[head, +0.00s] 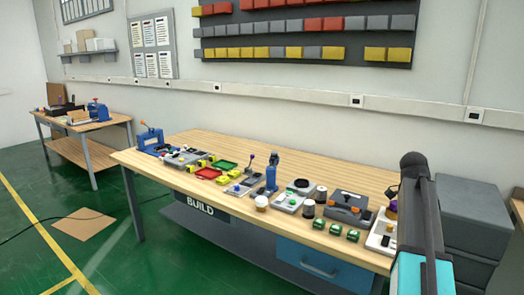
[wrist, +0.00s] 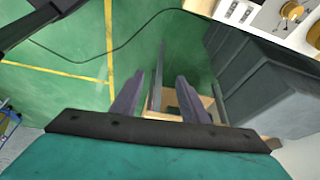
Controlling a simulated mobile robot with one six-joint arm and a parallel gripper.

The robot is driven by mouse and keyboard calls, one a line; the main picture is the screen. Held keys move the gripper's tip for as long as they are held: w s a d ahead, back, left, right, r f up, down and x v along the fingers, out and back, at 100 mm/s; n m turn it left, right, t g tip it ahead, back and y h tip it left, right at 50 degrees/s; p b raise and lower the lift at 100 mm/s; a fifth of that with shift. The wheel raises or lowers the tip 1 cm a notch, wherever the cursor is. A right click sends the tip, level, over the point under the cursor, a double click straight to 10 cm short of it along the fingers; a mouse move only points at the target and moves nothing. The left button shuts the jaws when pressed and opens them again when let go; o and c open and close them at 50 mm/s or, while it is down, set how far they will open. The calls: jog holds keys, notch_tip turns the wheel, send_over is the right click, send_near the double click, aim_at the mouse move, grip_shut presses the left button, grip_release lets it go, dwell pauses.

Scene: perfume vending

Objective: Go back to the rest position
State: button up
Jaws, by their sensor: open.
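My gripper (wrist: 165,95) shows in the wrist view with its two dark fingers spread apart and nothing between them. Below it in that view are the green floor and a grey cabinet. In the head view my dark and teal arm rises at the right, in front of the workbench's right end, and the fingers cannot be made out there. The long wooden workbench (head: 330,165) carries several devices and small parts along its front edge.
Grey drawer boxes (head: 470,215) stand right of the bench, close to my arm; a grey cabinet (wrist: 265,85) fills the right of the wrist view. A second table (head: 95,130) stands at the far left. A cardboard sheet (head: 84,223) and a cable lie on the open green floor.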

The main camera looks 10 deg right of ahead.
jog(key=s+a+f+n+g, duration=0.1)
jog(key=a+f+n, duration=0.1)
jog(key=a+f, duration=0.7)
jog(key=s+a+f+n+g+y, duration=0.15)
jog(key=a+f, duration=0.35)
jog(key=f, duration=0.8)
jog(key=s+a+f+n+g+h, duration=0.1)
jog(key=a+f+n, duration=0.1)
jog(key=a+f, duration=0.7)
jog(key=s+a+f+n+y, duration=0.1)
jog(key=s+a+f+n, duration=0.8)
jog(key=s+f, duration=0.4)
jog(key=s+a+f+n+y, duration=0.2)
jog(key=s+a+f+n, duration=0.7)
jog(key=s+f, duration=0.4)
jog(key=shift+f+n, duration=0.35)
jog(key=shift+n, duration=0.3)
